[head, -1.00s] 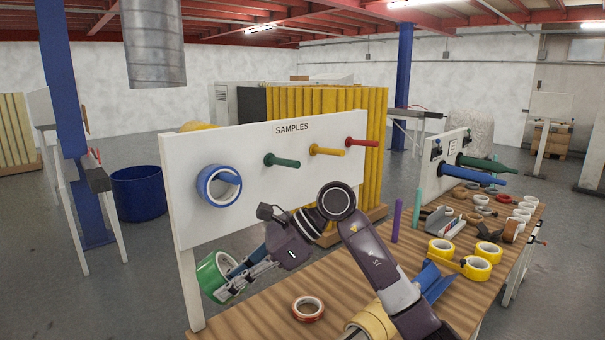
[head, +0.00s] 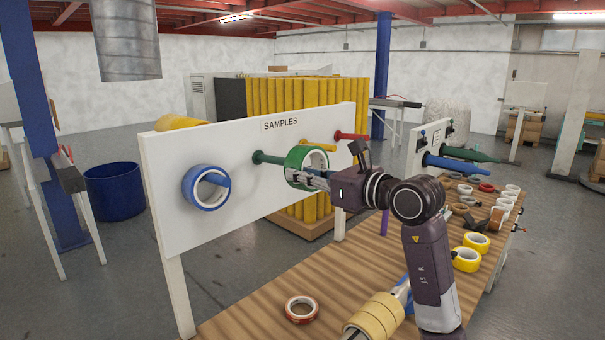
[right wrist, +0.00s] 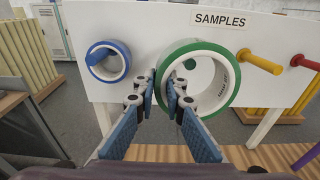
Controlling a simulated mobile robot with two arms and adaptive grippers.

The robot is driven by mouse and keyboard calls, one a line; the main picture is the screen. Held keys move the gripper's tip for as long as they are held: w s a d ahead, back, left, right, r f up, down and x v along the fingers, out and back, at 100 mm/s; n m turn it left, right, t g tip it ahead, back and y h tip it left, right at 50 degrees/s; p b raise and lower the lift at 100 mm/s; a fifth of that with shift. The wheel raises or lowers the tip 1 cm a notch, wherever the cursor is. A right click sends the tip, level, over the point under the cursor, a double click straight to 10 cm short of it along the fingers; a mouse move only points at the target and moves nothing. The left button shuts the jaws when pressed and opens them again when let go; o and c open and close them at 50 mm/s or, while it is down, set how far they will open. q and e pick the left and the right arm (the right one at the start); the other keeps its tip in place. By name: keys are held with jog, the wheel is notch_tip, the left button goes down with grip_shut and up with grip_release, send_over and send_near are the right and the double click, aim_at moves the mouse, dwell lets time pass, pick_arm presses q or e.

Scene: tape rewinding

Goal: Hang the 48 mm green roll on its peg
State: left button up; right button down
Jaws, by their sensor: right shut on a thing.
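The green roll (head: 293,160) is in my right gripper (head: 305,180), raised in front of the white SAMPLES board (head: 240,140). In the right wrist view the two fingertips (right wrist: 164,88) are shut on the left wall of the green roll (right wrist: 225,86), one inside its hole and one outside. The green peg (head: 268,157) sticks out of the board, just left of the roll in the head view. In the right wrist view the green peg's end (right wrist: 190,64) shows through the roll's hole. The roll looks apart from the peg. My left gripper is not in view.
A blue roll (head: 190,185) hangs on the board's left peg. Right of the green peg are a bare red peg (head: 350,135) and a yellow peg (head: 320,147) partly behind the roll. A red roll (head: 301,310) and several other rolls lie on the wooden table (head: 250,318).

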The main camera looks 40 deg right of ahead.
jog(key=w, duration=0.2)
jog(key=w+p, duration=0.1)
jog(key=shift+w+a, duration=0.2)
jog(key=shift+w, duration=0.15)
jog(key=w+f+p, duration=0.1)
jog(key=w+p, duration=0.1)
jog(key=w, duration=0.8)
jog(key=shift+w+a+f, duration=0.15)
jog(key=shift+w+a, duration=0.1)
jog(key=shift+a, duration=0.2)
jog(key=shift+f, duration=0.2)
jog(key=shift+d+f+b, duration=0.15)
jog(key=shift+f+b, duration=0.45)
jog(key=shift+d+f+b, duration=0.15)
jog(key=shift+f+b, duration=0.4)
jog(key=c, duration=1.9)
grip_release()
jog(key=shift+r, duration=0.1)
jog(key=s, duration=0.8)
jog(key=s+d+r, duration=0.1)
jog(key=s, duration=0.3)
jog(key=shift+c, duration=0.7)
